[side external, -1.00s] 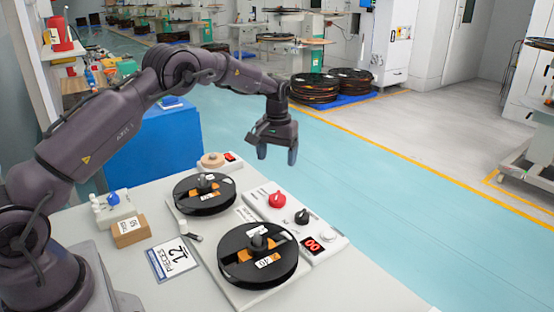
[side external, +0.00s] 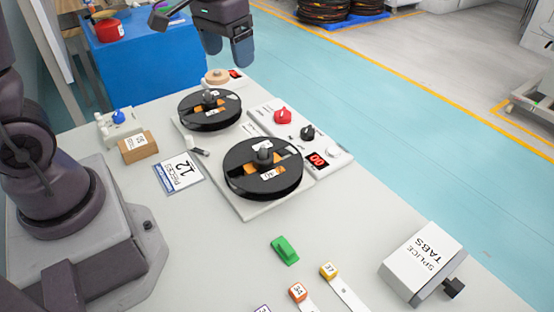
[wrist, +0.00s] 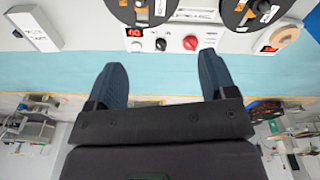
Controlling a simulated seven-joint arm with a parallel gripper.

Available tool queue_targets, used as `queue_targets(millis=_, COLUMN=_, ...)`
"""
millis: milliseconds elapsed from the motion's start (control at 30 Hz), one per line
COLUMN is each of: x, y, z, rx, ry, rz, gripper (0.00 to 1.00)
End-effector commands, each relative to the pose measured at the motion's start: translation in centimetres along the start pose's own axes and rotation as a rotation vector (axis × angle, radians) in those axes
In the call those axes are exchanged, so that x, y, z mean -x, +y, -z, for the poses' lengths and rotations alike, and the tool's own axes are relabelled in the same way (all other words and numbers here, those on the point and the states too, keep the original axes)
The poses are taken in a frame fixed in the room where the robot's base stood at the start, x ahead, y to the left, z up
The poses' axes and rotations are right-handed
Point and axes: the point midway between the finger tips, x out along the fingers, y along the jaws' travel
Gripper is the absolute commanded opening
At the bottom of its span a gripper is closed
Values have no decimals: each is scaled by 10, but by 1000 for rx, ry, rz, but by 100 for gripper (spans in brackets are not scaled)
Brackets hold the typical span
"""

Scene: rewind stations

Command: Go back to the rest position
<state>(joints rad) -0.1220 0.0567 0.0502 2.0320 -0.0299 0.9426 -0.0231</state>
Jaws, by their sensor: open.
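My gripper (side external: 228,52) hangs at the top of the side external view, fingers pointing down, above and beyond the reel station. In the wrist view its two blue-grey fingers (wrist: 160,62) are spread apart with nothing between them. It touches nothing that I can see. Much of my upper arm is cut off by the top of the side view. Two black reels, a near one (side external: 262,168) and a far one (side external: 210,110), lie on a pale base plate (side external: 246,208) on the table.
A control panel with a red knob (side external: 283,116) and lit display (side external: 317,160) flanks the reels. A SPLICE TABS box (side external: 422,262), green piece (side external: 285,250) and numbered tabs lie at the front. A blue cabinet (side external: 150,65) stands behind. Air around my gripper looks clear.

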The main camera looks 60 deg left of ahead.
Motion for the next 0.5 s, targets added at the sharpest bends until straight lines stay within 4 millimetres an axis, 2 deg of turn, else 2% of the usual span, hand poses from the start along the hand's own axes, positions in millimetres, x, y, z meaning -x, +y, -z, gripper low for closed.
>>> queue_targets(millis=33, x=13, y=5, z=-19, rx=-28, ry=33, rz=-4, gripper=77)
queue_targets(millis=100, x=24, y=10, z=-44, rx=-62, ry=70, rz=-7, gripper=77)
queue_targets(millis=300, x=44, y=18, z=-106, rx=-149, ry=193, rz=-15, gripper=77)
queue_targets(millis=400, x=50, y=20, z=-126, rx=-176, ry=254, rz=-20, gripper=77)
queue_targets(millis=500, x=58, y=22, z=-136, rx=-194, ry=312, rz=-27, gripper=77)
